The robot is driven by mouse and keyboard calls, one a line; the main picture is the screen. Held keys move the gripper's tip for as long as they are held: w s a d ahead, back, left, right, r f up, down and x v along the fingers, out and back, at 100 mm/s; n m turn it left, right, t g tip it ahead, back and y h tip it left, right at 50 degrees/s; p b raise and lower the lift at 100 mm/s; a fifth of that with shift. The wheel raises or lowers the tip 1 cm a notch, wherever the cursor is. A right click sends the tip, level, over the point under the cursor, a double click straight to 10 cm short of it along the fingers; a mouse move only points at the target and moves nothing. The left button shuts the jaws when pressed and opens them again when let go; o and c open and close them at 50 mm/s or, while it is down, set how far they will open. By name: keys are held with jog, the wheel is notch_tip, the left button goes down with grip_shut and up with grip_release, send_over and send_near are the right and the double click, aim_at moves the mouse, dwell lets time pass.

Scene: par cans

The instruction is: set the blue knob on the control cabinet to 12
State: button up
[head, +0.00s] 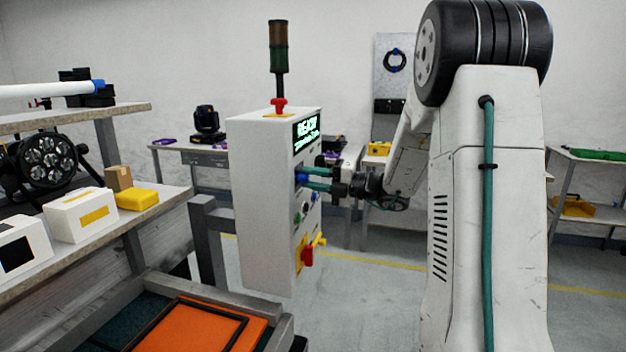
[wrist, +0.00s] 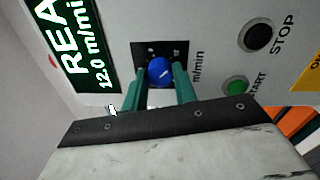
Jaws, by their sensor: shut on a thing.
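The white control cabinet (head: 262,200) stands in the middle of the head view, its control face turned to the right. The blue knob (wrist: 160,72) sits on a dark plate on that face, with a white mark on it. My gripper (wrist: 160,85) is at the knob, its two green fingers on either side and shut on it. In the head view the knob (head: 302,179) shows only in part beside the fingers. The display (wrist: 80,45) reads "REA…" and "12.0 m/mi…", cut off at the edge. The scale around the knob is too small to read.
A black STOP button (wrist: 258,34) and a green START button (wrist: 236,86) are beside the knob. A red switch handle (head: 308,256) sticks out low on the cabinet. A red button (head: 279,104) and a signal tower (head: 278,50) are on top. A shelf (head: 150,205) stands left.

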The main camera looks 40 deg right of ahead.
jog(key=o, duration=1)
jog(key=v, duration=0.7)
jog(key=shift+s+d+f, duration=0.1)
jog(key=shift+s+d, duration=0.15)
jog(key=shift+s, duration=0.05)
